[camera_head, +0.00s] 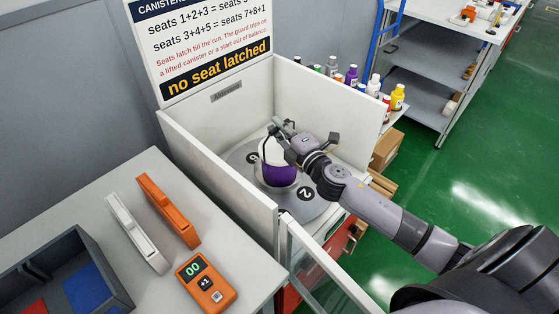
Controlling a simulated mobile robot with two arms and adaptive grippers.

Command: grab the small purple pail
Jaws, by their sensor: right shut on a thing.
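A small pail (279,175), purple in its lower part and pale above, stands at the grey round turntable (305,212) inside a white-walled enclosure. A thin dark handle shows at its left side. My right gripper (282,137) reaches in from the right and is shut at the pail's top, on the pail or its handle. The fingers hide part of the rim. I cannot tell whether the pail touches the turntable. My left gripper is not in view.
White walls (222,172) surround the turntable, and a clear door (318,262) stands at the front. A sign (205,45) rises behind. A grey table (130,190) at left holds an orange handheld device (206,283), two bars and a dark bin. Bottles (397,97) stand at right.

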